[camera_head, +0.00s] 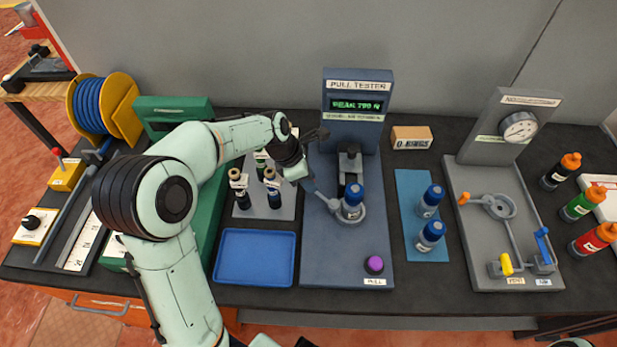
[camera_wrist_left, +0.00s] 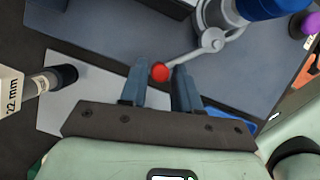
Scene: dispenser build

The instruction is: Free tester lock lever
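The pull tester (camera_head: 345,265) stands in the middle of the bench, its screen lit green. A blue-capped bottle (camera_head: 352,203) sits upright in its round holder. The grey lock lever (camera_head: 326,200) sticks out from the holder towards the left; in the left wrist view the lever (camera_wrist_left: 185,60) ends in a red ball knob (camera_wrist_left: 160,72). My left gripper (camera_head: 307,184) is at this lever end. In the left wrist view the left gripper (camera_wrist_left: 161,76) is open, with the knob between its fingertips and gaps on both sides. My right gripper is not in view.
A purple button (camera_head: 375,264) is at the tester's front right. A blue tray (camera_head: 255,257) looks empty. Blue-capped bottles (camera_head: 431,200) stand on a blue mat to the right.

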